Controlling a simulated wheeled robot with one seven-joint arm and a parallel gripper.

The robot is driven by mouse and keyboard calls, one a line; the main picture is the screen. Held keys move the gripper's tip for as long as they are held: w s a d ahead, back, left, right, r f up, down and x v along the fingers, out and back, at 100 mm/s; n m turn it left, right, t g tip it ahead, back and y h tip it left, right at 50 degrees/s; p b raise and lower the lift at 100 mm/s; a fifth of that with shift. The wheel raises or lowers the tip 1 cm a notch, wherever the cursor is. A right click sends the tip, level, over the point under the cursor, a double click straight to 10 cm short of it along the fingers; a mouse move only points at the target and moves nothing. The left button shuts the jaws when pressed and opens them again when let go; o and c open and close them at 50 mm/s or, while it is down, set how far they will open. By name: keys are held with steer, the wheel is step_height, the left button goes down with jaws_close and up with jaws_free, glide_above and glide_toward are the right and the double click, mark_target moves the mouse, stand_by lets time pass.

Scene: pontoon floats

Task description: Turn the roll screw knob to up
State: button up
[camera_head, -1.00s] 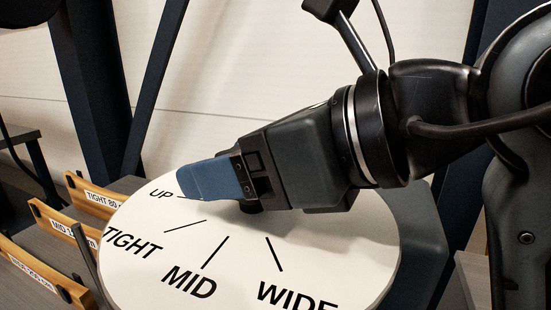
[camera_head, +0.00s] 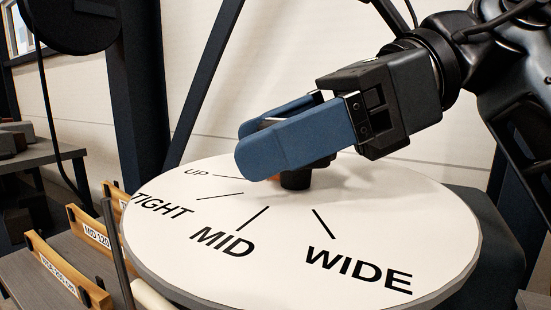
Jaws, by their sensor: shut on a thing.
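The round white dial (camera_head: 400,205) carries black marks labelled UP, TIGHT, MID and WIDE. UP (camera_head: 197,174) is at its far left and WIDE (camera_head: 358,270) at its near right. The roll screw knob shows as a short black hub (camera_head: 296,181) at the dial's middle, with a small orange patch beside it. The rest of the knob is hidden by my gripper (camera_head: 251,142). Its two blue fingers lie over the hub, pointing left towards the UP side, and are shut on the knob. I cannot tell exactly which mark the knob points to.
Wooden-edged trays (camera_head: 66,272) with paper labels stand at the lower left beside a thin dark post. A dark blue frame leg (camera_head: 148,100) rises behind the dial. A grey bench (camera_head: 40,160) is at the far left. The space above the dial's left side is clear.

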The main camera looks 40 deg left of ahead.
steer(key=shift+d+n+g+h+b, duration=0.1)
steer(key=shift+n+g+h+b, duration=0.45)
steer(key=shift+n+h, duration=0.35)
steer(key=o, duration=1)
steer(key=shift+c, duration=0.2)
steer(key=b+v, duration=0.1)
steer(key=v, duration=0.6)
steer(key=shift+w+d+r, duration=0.1)
steer(key=shift+w+r, duration=0.05)
steer(key=shift+w, duration=0.2)
